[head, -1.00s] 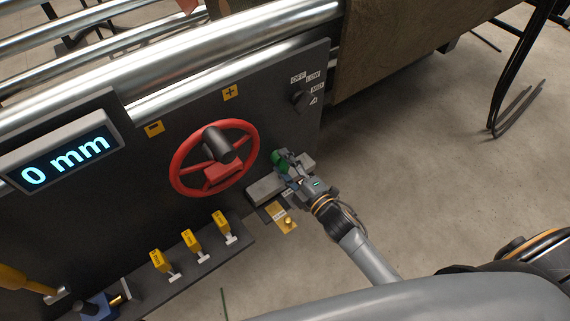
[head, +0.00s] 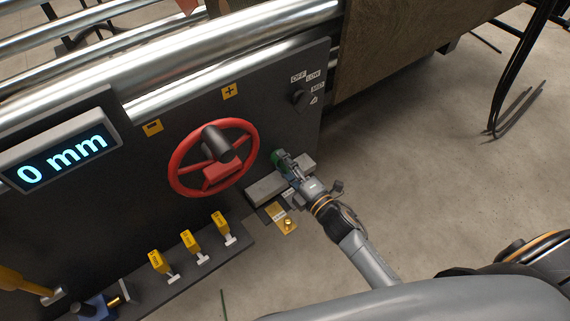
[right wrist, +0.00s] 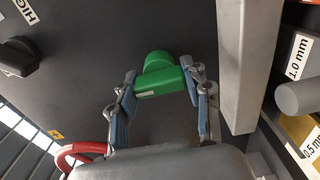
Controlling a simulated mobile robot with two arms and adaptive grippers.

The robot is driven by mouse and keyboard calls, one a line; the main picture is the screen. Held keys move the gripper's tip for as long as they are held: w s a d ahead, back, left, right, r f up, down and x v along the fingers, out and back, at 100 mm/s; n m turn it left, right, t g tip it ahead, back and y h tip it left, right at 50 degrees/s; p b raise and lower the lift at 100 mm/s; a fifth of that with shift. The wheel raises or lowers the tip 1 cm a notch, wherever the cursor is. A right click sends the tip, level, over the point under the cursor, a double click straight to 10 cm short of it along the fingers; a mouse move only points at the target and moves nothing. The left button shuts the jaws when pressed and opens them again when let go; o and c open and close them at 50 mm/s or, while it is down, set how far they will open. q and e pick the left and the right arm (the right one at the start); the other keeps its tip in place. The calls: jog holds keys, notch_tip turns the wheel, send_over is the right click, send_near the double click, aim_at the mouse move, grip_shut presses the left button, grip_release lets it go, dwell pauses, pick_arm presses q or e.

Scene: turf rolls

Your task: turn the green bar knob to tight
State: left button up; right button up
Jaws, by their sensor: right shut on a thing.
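The green bar knob (right wrist: 160,80) sits on the dark machine panel, between the two blue-padded fingers of my right gripper (right wrist: 160,97) in the right wrist view. The fingers are shut on the ends of its bar. In the head view the green knob (head: 278,158) shows at the tip of my right gripper (head: 287,164), right of the red handwheel. Part of the knob is hidden by the fingers there. No tight marking can be read beside it. My left gripper is not in view.
The red handwheel (head: 252,150) is close to the left of my right gripper. A grey block (head: 265,188) lies just below the knob. A dark selector knob (head: 297,96) is above. Yellow-tagged levers (head: 190,240) stand at lower left. Open floor is to the right.

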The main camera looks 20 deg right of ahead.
jog(key=o, duration=1.2)
jog(key=shift+c, duration=0.2)
jog(key=shift+s, duration=0.25)
jog(key=v, duration=1.1)
jog(key=shift+s, duration=0.3)
jog(key=shift+d, duration=0.1)
